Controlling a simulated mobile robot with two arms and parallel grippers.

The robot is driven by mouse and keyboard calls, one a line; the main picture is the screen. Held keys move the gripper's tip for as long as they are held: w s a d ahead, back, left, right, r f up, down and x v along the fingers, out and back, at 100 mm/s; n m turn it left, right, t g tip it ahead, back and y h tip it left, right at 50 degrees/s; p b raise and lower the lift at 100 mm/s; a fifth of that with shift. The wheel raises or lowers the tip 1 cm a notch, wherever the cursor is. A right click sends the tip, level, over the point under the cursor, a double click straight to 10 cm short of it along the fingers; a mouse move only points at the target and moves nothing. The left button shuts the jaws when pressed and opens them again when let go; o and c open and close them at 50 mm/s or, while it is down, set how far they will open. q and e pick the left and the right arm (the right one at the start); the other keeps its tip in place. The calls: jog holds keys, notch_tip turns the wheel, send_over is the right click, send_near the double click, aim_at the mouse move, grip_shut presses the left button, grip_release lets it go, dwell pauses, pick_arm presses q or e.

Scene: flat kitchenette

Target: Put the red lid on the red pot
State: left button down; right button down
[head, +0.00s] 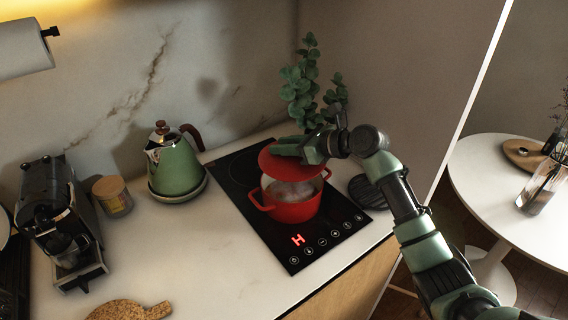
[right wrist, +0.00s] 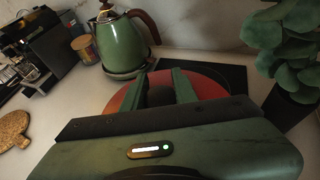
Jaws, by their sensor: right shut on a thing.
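The red pot (head: 292,211) stands on the black cooktop (head: 236,172), and its contents show through its partly uncovered top. The red lid (head: 279,166) is above the back part of the pot, tilted, and leaves the front of the opening uncovered. My right gripper (head: 292,149) is shut on the lid's knob, which is mostly hidden by the fingers. In the right wrist view the lid (right wrist: 208,86) lies beneath the fingers, and the pot is hidden there. I cannot tell whether the lid touches the pot's rim. My left gripper is not in view.
A green kettle (head: 176,168) stands left of the cooktop. A leafy plant (head: 303,85) is behind the pot, close to my right gripper. A dark round trivet (head: 367,191) lies right of the pot. A coffee machine (head: 62,215) and a jar (head: 113,196) stand at the left. The front counter is mostly clear.

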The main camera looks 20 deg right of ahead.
aim_at(322, 169)
notch_tip(322, 169, down, 7)
jog(key=shift+r, duration=0.2)
jog(key=shift+f, duration=0.1)
jog(key=c, duration=1.1)
grip_release()
jog(key=b+v, duration=0.1)
jog(key=v, duration=1.1)
